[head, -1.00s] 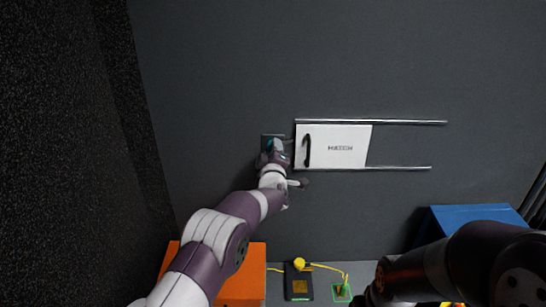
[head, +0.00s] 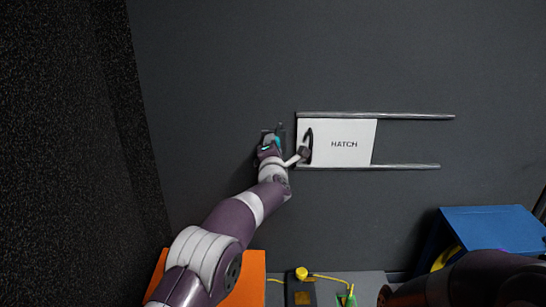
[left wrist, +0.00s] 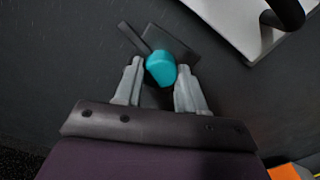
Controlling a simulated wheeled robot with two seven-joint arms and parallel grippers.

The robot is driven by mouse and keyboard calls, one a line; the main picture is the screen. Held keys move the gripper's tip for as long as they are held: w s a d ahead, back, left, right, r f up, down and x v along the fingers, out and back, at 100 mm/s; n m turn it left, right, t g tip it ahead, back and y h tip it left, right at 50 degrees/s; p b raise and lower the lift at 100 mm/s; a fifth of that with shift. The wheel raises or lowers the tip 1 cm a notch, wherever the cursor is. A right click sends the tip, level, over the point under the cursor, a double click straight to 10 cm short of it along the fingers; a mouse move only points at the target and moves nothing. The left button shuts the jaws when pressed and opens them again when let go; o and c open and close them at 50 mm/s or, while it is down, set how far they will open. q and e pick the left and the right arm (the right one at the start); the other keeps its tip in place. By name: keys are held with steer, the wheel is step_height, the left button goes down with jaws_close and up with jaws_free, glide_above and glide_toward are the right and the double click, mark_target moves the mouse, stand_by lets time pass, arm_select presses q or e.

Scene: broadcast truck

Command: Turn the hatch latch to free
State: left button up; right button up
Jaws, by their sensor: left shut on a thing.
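The hatch (head: 350,145) is a white panel marked HATCH with a black handle (head: 309,146), set between two rails on the dark wall. The latch is left of it: a dark plate (left wrist: 180,45) with a dark bar (left wrist: 133,37) and a teal knob (left wrist: 160,70). In the head view the bar (head: 280,127) points roughly upward, not across toward the hatch. My left gripper (head: 271,141) is at the latch; in the left wrist view its fingers (left wrist: 158,88) are shut on the teal knob from both sides. It hides part of the plate. My right gripper is not visible, only my dark right arm at lower right.
An orange box (head: 245,280) stands below my left arm and a blue box (head: 490,228) at right. A black device with a yellow knob (head: 301,273) and a yellow cord sits on the grey surface at the bottom. The wall above the hatch is clear.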

arm_select(q)
steer(key=shift+f+n+b, duration=0.15)
steer(key=shift+n+b, duration=1.05)
steer(key=shift+n, duration=0.6)
steer(key=o, duration=1.1)
steer(key=shift+c, duration=0.2)
steer(key=shift+s, duration=0.1)
steer(key=s, duration=1.2)
steer(key=shift+s+p, duration=0.3)
steer(key=shift+p, duration=0.15)
